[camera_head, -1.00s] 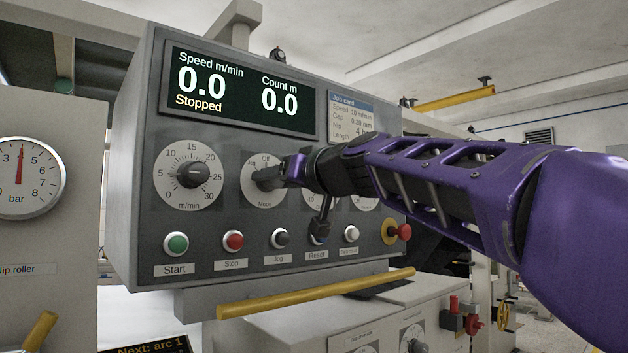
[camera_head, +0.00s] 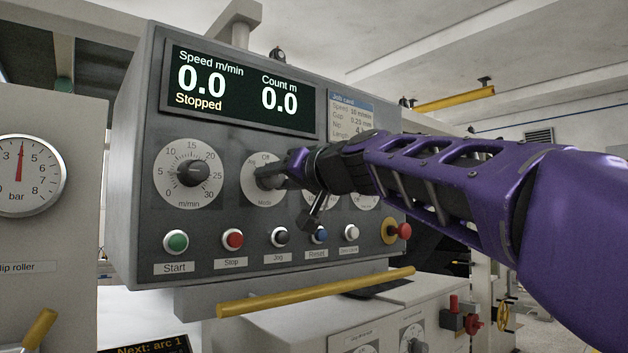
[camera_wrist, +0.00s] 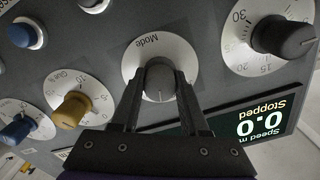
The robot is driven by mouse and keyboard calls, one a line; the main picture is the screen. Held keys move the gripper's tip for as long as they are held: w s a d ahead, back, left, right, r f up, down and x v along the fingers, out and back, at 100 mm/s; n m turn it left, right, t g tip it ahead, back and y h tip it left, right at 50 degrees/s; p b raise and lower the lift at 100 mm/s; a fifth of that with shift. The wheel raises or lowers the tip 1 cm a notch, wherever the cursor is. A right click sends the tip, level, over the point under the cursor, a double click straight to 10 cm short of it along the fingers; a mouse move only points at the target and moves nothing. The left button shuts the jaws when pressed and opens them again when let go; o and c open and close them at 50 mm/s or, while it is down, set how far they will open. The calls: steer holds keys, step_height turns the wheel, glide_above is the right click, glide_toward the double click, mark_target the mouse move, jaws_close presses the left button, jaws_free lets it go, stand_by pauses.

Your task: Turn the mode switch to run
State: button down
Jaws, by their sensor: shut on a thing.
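The mode switch (camera_head: 262,178) is a dark grey knob on a white round dial in the middle of the grey control panel (camera_head: 140,150). In the wrist view the knob (camera_wrist: 160,75) sits between the two fingers of my gripper (camera_wrist: 160,82), which is shut on it. The dial's "Mode" label shows upside down there, and the knob's pale line points toward the gripper palm, the side away from that label. In the head view "Off" is legible at the dial's top, and my gripper (camera_head: 284,175) covers the dial's right side. The run label is hidden.
The display (camera_head: 240,90) reads 0.0 and Stopped. A speed dial (camera_head: 192,172) is just left of the switch. Start, Stop, Jog and Reset buttons (camera_head: 319,235) line up below, with a red emergency knob (camera_head: 403,231) at right. A yellow rail (camera_head: 315,293) runs beneath.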

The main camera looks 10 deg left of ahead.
steer(key=m, duration=0.5)
steer(key=shift+m, duration=0.4)
stand_by(0.4)
steer(key=shift+c, duration=2.1)
jaws_free()
